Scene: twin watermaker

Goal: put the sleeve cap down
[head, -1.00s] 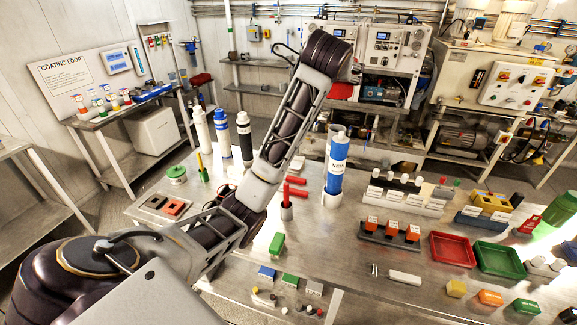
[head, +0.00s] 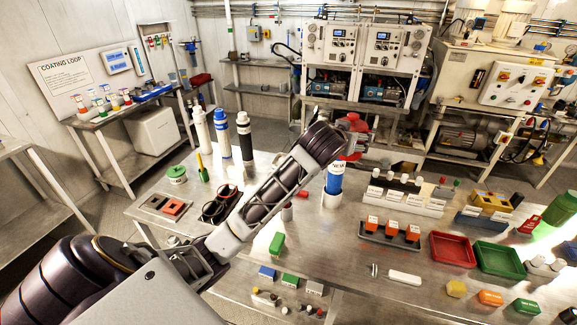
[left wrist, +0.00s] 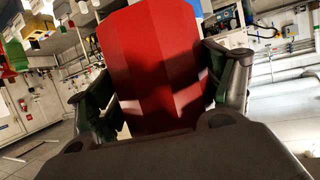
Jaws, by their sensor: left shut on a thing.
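A red, faceted piece (left wrist: 155,65), which I take to be the sleeve cap, fills the middle of the left wrist view. My left gripper (left wrist: 163,92) is shut on it, with a dark finger on each side. In the head view the red cap (head: 351,152) is at the end of my left arm, by the top of the blue cylinder marked NEW (head: 335,180). The cap hides that top, and I cannot tell whether they touch. My right gripper is not in view.
The blue cylinder stands in a white base (head: 332,200) on the metal table. Orange blocks in a dark rack (head: 390,236), a red tray (head: 452,249) and a green tray (head: 498,260) are to its right. Dark rings (head: 220,205) lie to the left. Bare tabletop shows in front.

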